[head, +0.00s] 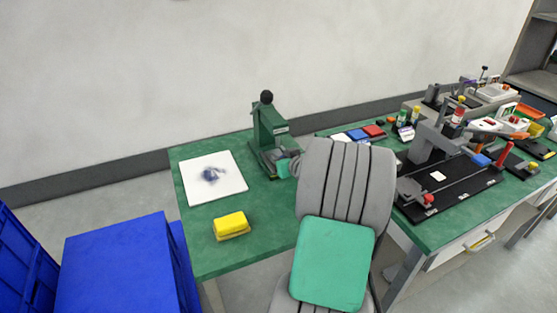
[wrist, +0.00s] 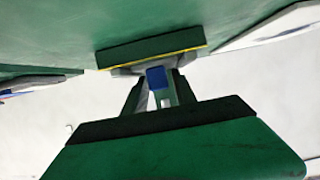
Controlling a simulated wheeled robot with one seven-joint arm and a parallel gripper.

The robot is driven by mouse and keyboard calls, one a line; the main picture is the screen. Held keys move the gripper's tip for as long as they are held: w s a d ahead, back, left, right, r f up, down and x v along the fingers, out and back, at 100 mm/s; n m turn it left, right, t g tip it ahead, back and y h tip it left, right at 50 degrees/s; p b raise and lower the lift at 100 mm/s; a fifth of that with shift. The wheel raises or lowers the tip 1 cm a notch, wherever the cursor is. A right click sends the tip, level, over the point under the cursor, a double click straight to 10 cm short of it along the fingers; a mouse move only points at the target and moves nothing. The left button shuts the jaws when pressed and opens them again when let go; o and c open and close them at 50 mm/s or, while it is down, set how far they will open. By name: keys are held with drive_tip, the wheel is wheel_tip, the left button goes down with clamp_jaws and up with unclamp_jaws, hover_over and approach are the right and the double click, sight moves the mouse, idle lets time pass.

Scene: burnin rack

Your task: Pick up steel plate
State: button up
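I cannot make out a clear steel plate. A flat white square (head: 213,177) with a dark blue smudge lies on the left part of the green table. A small white square (head: 438,176) lies on a black fixture on the right bench. I cannot tell whether either is the steel plate. No gripper is recognisable in the head view. The wrist view shows a large green block (wrist: 170,150) with a black edge, narrow struts above it, a small blue block (wrist: 157,78) and a green bar (wrist: 150,48) with a yellow edge. Which of these is my gripper is unclear.
A yellow block (head: 231,225) and a green press (head: 270,135) stand on the table. A grey ribbed, chair-like shape (head: 345,180) with a green pad (head: 333,264) blocks the front. Blue crates (head: 115,265) stand at lower left. The right bench is crowded with fixtures and parts.

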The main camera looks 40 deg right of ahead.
clamp_jaws()
idle(0.4)
